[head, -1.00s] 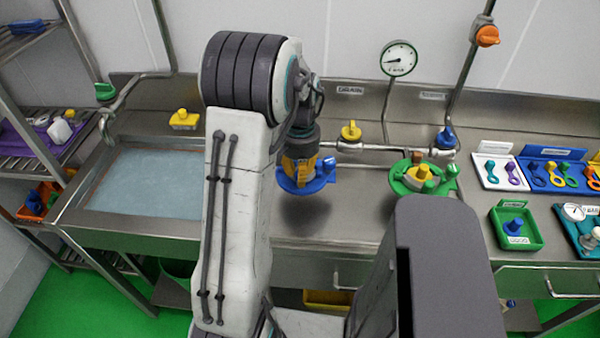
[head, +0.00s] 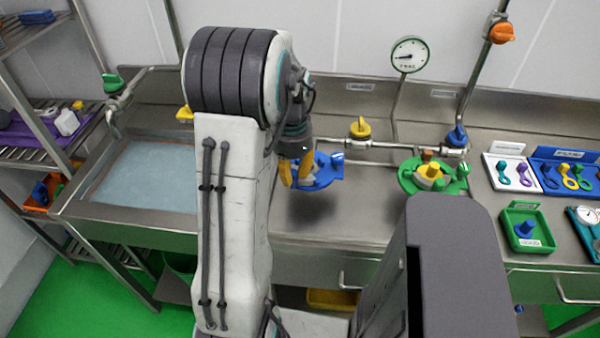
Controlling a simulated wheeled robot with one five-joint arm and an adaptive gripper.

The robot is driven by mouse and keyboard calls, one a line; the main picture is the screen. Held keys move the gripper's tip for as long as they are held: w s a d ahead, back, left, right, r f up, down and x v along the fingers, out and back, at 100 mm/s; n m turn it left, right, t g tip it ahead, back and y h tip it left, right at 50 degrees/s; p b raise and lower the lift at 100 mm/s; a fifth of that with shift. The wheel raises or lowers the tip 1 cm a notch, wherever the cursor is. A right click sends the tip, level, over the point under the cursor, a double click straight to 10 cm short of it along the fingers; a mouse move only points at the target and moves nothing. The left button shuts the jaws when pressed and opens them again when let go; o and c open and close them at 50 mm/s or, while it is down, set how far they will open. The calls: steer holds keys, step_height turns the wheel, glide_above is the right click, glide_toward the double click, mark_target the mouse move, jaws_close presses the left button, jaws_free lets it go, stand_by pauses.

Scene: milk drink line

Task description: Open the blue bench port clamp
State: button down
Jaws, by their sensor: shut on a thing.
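The blue bench port (head: 322,174) is on the steel bench, left of the green port. Its round blue body and a blue part at its right show. My gripper (head: 296,176) has yellow fingers pointing down at the port's left side. They are shut on the blue port's clamp, though the grip itself is small and partly hidden behind my arm and fingers. How far the clamp is turned cannot be told.
The green port (head: 433,178) with a yellow knob stands to the right. A pipe with a yellow valve (head: 360,128) and a blue valve (head: 457,136) runs behind. A sink (head: 145,175) is at left; trays, including a green one (head: 520,228), are at right.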

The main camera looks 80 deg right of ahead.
steer(key=w+m, duration=0.6)
steer(key=m, duration=0.4)
steer(key=shift+d+f, duration=0.15)
steer(key=shift+d, duration=0.1)
stand_by(0.5)
steer(key=c, duration=1.1)
jaws_free()
steer(key=shift+w+d, duration=0.1)
steer(key=shift+o, duration=0.2)
steer(key=shift+r, duration=0.2)
step_height(320, 180, up, 12)
